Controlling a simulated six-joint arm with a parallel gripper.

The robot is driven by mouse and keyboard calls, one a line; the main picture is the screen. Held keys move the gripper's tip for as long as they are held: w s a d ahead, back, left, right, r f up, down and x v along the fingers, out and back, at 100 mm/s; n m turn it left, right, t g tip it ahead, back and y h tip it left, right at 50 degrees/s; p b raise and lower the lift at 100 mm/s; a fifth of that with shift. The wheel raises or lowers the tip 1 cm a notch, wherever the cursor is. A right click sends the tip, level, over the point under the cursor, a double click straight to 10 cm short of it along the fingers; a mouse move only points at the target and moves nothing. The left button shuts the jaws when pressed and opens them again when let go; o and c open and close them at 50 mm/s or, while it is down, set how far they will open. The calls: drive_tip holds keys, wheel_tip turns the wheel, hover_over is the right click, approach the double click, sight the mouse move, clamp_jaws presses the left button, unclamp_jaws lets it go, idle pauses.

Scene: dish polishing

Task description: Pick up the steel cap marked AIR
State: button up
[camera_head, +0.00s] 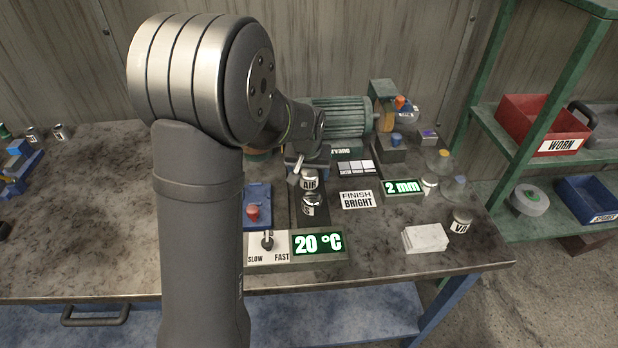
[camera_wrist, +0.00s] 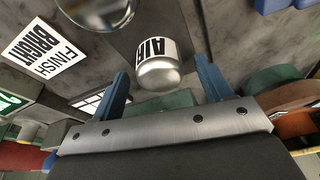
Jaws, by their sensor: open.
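The steel cap marked AIR (camera_head: 309,182) is a small rounded steel cap with a white label, on a dark strip in the middle of the bench. It also shows in the wrist view (camera_wrist: 158,68), near and between the open blue fingers. My gripper (camera_head: 300,172) is just beside and above the cap in the head view, partly hidden by my own arm. In the wrist view my gripper (camera_wrist: 162,75) is open with nothing clasped; whether a finger touches the cap I cannot tell.
A FINISH BRIGHT card (camera_head: 357,200) lies to the right. A control panel with a 20 °C display (camera_head: 318,244) is in front, and a 2 mm display (camera_head: 403,187) is further right. A green motor (camera_head: 342,118) stands behind. A white block (camera_head: 425,238) lies front right. The bench's left side is mostly clear.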

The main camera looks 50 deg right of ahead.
drive_tip(key=c, duration=1.2)
drive_tip(key=shift+r, duration=0.1)
